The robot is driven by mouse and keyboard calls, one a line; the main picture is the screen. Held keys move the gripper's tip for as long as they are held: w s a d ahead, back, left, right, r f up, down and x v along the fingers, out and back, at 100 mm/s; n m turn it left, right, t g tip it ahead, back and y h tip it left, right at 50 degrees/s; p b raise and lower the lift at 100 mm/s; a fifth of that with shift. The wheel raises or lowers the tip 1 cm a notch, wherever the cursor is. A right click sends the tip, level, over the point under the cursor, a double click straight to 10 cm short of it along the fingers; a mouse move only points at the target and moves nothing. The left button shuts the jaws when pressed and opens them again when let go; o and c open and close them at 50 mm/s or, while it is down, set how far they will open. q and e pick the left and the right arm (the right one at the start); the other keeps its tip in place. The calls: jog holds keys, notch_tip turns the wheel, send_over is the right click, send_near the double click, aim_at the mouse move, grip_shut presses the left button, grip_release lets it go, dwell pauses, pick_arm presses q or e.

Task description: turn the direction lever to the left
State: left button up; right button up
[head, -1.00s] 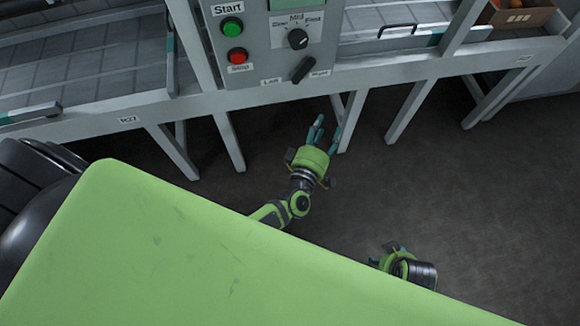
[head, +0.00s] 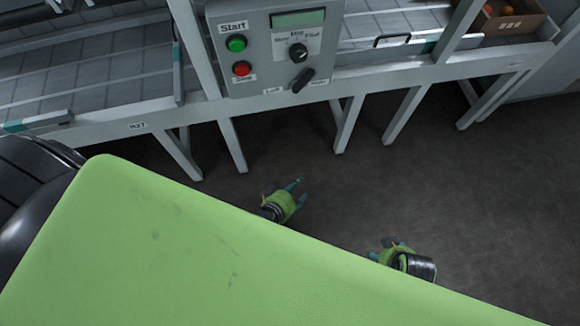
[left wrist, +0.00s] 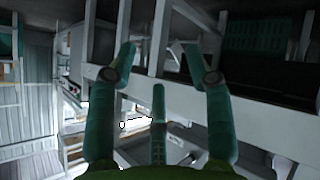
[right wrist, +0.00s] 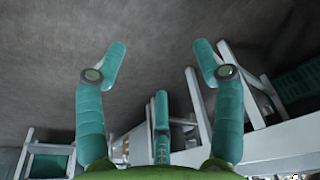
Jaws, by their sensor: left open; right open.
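The direction lever (head: 303,80) is a black handle low on the grey control panel in the head view. It slants, with one end to the upper right and the other to the lower left, between the "Left" and "Right" labels. My left gripper (head: 299,192) is below the panel, well apart from the lever, with its wrist partly behind my green body. It is open and empty in the left wrist view (left wrist: 158,62). My right gripper (head: 392,246) is farther right and lower. Its fingers are open and empty in the right wrist view (right wrist: 162,62).
The panel also carries a green start button (head: 236,44), a red button (head: 242,69), a black speed knob (head: 298,53) and a display (head: 298,18). A grey conveyor frame (head: 395,73) with legs runs across. A cardboard box (head: 515,25) stands upper right. The floor below is clear.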

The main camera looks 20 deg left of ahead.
pick_arm(q)
jog(key=shift+s+a+f+m+g, duration=0.2)
jog(key=shift+s+f, duration=0.15)
jog(key=shift+s, duration=0.15)
jog(key=shift+s+a+f+m+g, duration=0.1)
jog(key=shift+s+a+f, duration=0.15)
jog(key=shift+s, duration=0.2)
